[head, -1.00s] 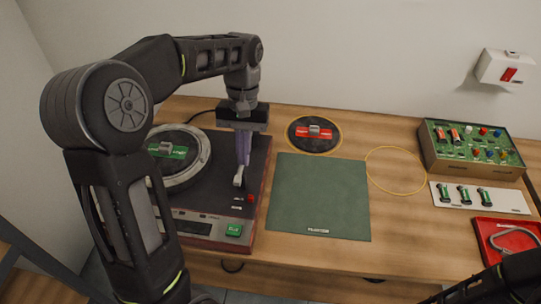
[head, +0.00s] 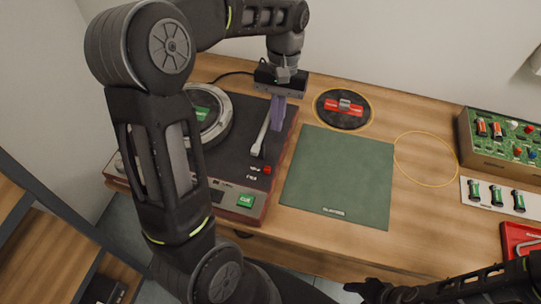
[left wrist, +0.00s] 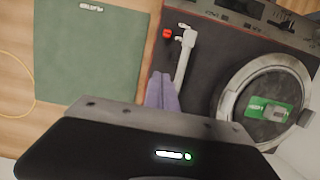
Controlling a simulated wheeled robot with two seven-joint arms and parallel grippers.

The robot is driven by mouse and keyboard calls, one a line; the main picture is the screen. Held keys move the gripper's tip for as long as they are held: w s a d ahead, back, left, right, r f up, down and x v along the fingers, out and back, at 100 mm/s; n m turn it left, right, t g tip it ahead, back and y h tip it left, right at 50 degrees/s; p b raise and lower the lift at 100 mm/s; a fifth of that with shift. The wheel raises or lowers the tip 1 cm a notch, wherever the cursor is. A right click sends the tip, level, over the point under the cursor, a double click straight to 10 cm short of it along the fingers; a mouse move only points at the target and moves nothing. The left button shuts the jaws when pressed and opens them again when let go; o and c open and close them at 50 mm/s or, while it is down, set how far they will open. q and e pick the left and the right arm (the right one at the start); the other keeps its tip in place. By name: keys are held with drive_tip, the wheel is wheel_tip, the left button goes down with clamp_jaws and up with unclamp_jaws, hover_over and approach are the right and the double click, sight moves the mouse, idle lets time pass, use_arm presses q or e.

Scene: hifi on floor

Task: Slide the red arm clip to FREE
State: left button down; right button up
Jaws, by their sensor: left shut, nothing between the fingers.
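The red arm clip (head: 267,169) is a small red block on the right side of the turntable's dark deck (head: 228,160), near the front end of the silver tone arm (head: 262,133). It also shows in the left wrist view (left wrist: 167,33), beside the tone arm's end. My left gripper (head: 276,128) is shut and empty. Its purple fingers are over the deck's right side, beside the tone arm and behind the clip, apart from the clip. Whether they touch the tone arm is unclear. The lettering by the clip is too small to read. My right gripper (head: 364,289) is at the bottom edge, dark and small.
The platter (left wrist: 227,101) carries a green-labelled piece (left wrist: 268,110). A green button (head: 246,201) is at the deck's front. Right of the deck lie a green mat (head: 340,175) and a black disc with a red label (head: 344,107). A circuit box (head: 490,160) stands far right.

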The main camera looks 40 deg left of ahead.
sight(270, 164)
use_arm(q)
drive_tip(key=x, duration=0.7)
drive_tip(key=shift+s+p, duration=0.1)
drive_tip(key=shift+p, duration=0.25)
drive_tip(key=s, duration=0.1)
drive_tip(key=s+d+p, duration=0.1)
drive_tip(key=s, duration=0.1)
drive_tip(key=shift+r, duration=0.1)
drive_tip(key=shift+s+d, duration=0.15)
drive_tip(key=shift+s, duration=0.15)
